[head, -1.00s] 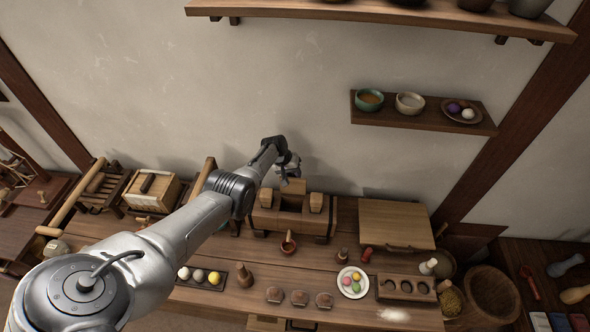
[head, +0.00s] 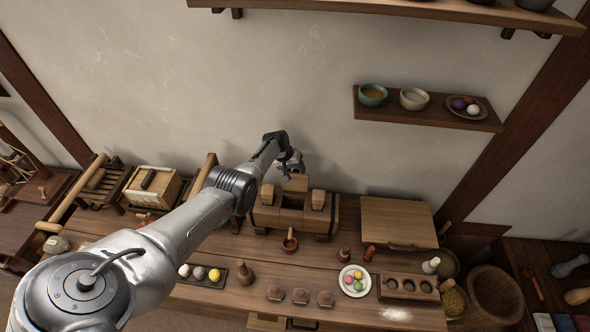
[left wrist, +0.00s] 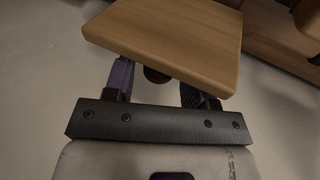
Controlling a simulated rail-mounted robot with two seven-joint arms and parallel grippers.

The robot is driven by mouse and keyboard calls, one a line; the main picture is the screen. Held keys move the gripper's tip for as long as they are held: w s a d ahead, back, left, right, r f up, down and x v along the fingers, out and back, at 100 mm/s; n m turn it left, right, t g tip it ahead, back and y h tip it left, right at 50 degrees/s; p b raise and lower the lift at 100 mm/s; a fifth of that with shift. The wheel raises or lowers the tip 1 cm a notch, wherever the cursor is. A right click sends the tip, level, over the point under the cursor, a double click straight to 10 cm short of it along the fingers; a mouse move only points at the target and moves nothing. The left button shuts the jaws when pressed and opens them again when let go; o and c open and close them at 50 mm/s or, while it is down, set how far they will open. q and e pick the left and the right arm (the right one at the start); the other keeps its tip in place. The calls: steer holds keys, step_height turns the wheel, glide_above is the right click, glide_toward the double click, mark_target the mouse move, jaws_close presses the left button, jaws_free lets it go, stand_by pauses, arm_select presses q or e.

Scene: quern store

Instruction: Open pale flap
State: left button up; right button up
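The pale flap (head: 295,184) is a small light-wood board standing up at the middle of the dark wooden block stand (head: 268,216) on the bench. In the left wrist view the flap (left wrist: 175,38) fills the top middle, its face smooth and light brown. A dark round knob (left wrist: 156,76) shows at its lower edge. My left gripper (head: 296,165) is just above and behind the flap. In the left wrist view its two purple-padded fingers (left wrist: 158,82) are apart, one on each side of the knob, with gaps visible. Their tips are hidden by the flap. My right gripper is out of view.
A large pale board (head: 395,220) lies right of the stand. A slatted box (head: 153,188) is left. A wall shelf (head: 425,110) with bowls hangs above right.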

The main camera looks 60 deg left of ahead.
arm_select(q)
steer(key=shift+r, duration=0.1)
steer(key=shift+r+p, duration=0.25)
steer(key=shift+p, duration=0.1)
steer(key=p+v, duration=0.6)
steer(key=v, duration=0.7)
steer(key=shift+s, duration=0.2)
